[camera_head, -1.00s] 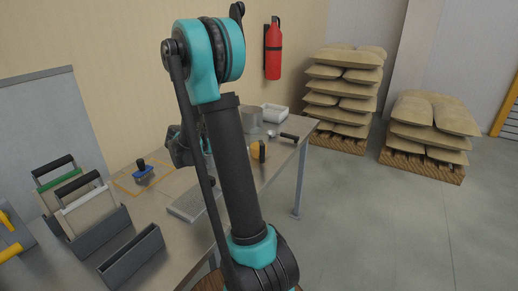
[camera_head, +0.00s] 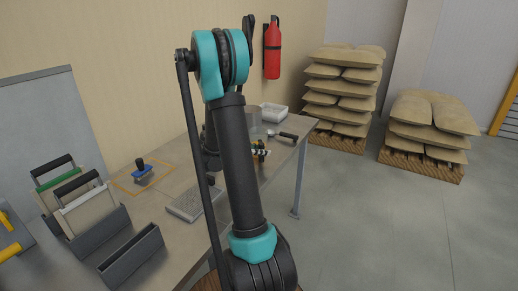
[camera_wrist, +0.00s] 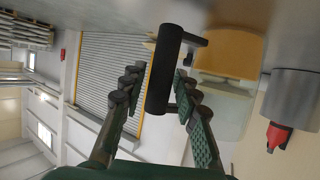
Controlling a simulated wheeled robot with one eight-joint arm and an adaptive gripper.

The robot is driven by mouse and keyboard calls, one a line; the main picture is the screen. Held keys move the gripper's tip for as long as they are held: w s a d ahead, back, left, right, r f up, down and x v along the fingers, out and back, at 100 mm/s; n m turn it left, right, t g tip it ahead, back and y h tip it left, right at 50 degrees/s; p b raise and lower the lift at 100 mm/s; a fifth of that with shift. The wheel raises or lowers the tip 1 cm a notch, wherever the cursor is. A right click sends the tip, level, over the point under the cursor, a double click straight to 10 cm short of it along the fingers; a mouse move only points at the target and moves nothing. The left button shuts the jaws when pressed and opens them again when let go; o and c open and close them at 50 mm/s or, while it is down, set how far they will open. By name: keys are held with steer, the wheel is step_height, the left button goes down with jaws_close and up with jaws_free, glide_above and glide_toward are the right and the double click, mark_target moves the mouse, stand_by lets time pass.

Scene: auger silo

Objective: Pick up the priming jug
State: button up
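The priming jug shows in the wrist view as a see-through body with an orange-yellow part (camera_wrist: 230,54) and a black bar handle (camera_wrist: 164,72). My gripper (camera_wrist: 158,78) is open, with one finger on each side of the handle. Gaps show between the handle and both fingers, so it is not clamped. In the head view my arm hides most of the jug and gripper; only a small dark and yellow cluster shows beside the arm.
A grey metal cylinder (camera_wrist: 292,96) stands close beside the jug. A dark-handled scoop (camera_head: 287,136) and a white tray (camera_head: 273,112) lie near the table's (camera_head: 277,167) far end. A blue-based tool (camera_head: 142,172), a grey block (camera_head: 185,207) and grey holders (camera_head: 130,258) are nearer.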

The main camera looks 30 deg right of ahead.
jaws_close()
steer(key=shift+r, duration=0.15)
stand_by(0.6)
